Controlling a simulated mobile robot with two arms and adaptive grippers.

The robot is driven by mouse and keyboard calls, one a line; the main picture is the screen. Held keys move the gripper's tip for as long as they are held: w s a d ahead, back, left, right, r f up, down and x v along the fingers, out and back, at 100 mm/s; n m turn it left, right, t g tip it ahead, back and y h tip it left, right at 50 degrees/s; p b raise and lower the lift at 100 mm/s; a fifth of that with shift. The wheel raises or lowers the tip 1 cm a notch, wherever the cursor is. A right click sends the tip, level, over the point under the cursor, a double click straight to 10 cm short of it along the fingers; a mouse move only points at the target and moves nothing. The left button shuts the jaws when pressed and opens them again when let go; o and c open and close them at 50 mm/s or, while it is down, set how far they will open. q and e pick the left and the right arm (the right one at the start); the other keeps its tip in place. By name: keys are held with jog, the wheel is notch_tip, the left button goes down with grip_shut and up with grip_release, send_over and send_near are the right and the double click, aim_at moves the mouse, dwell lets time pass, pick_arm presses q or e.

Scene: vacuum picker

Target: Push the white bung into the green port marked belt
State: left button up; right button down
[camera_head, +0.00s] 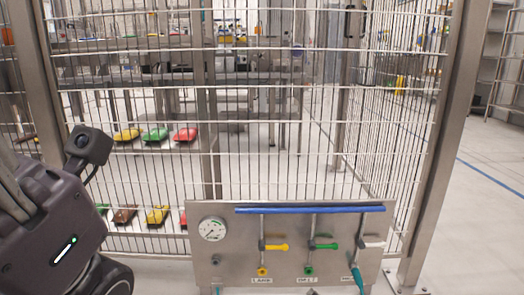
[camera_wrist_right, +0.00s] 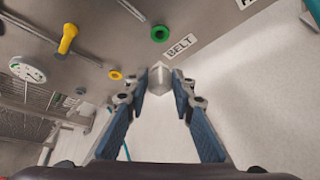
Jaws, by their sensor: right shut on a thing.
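The white bung (camera_wrist_right: 159,77) is between the fingertips of my right gripper (camera_wrist_right: 160,84), which is shut on it. In the right wrist view, the green port (camera_wrist_right: 160,33) is a ring with a dark centre, just above the bung in the picture and beside the BELT label (camera_wrist_right: 181,46). The bung appears apart from the port. The green port (camera_head: 308,269) also shows low on the metal panel (camera_head: 230,262) in the head view, where the bung and right gripper cannot be made out. My left arm shows at the left, but its fingers are out of sight.
A yellow port (camera_wrist_right: 115,75) and yellow handle (camera_wrist_right: 68,39) sit beside the green port. A teal hose (camera_head: 357,275) meets the panel's right side. A gauge (camera_head: 212,229) is at its left, and a blue rail (camera_head: 310,209) runs along its top. Wire fencing (camera_head: 260,170) stands behind.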

jog(key=shift+w+f+b, duration=0.15)
jog(key=shift+w+b, duration=1.65)
jog(key=shift+w+r, duration=0.2)
jog(key=shift+w, duration=0.9)
jog(key=c, duration=2.3)
grip_release()
grip_shut()
jog(key=shift+w, duration=1.2)
